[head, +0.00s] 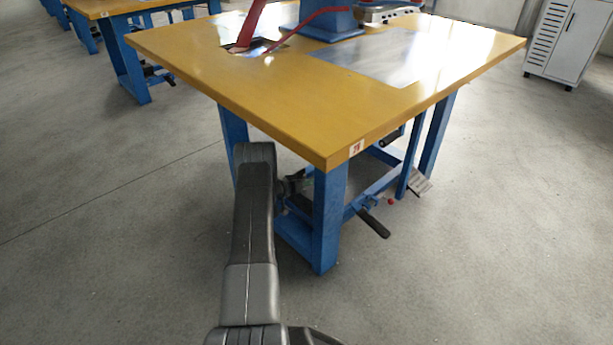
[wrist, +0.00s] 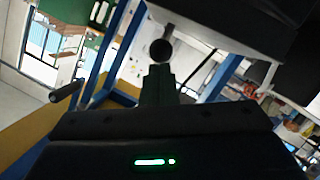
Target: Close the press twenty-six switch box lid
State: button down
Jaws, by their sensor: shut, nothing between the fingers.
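The press table (head: 215,65) has a yellow top, blue legs and a small label with a red mark (head: 357,148) at its near corner. I cannot read the label surely. The switch box is not clearly identifiable in the head view. In the wrist view a dark box-like shape (wrist: 235,20) fills the top right; I cannot tell whether it is the switch box or its lid. A black round end (wrist: 161,50) shows just beyond my fingertips. My gripper (wrist: 158,78) is shut and empty; whether it touches that end is unclear. In the head view my arm hides it by the left leg.
Under the table are blue bars, black handles (head: 373,224) and a grey plate (head: 421,181). A blue press base (head: 331,22) and a shiny metal plate (head: 375,55) are on top. A white cabinet (head: 563,42) stands far right. The floor right of the table is clear.

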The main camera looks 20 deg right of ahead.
jog(key=shift+s+d+f+m+b, duration=0.15)
jog(key=shift+s+f+m+b, duration=0.25)
jog(key=shift+s+f+b, duration=0.1)
dwell(0.5)
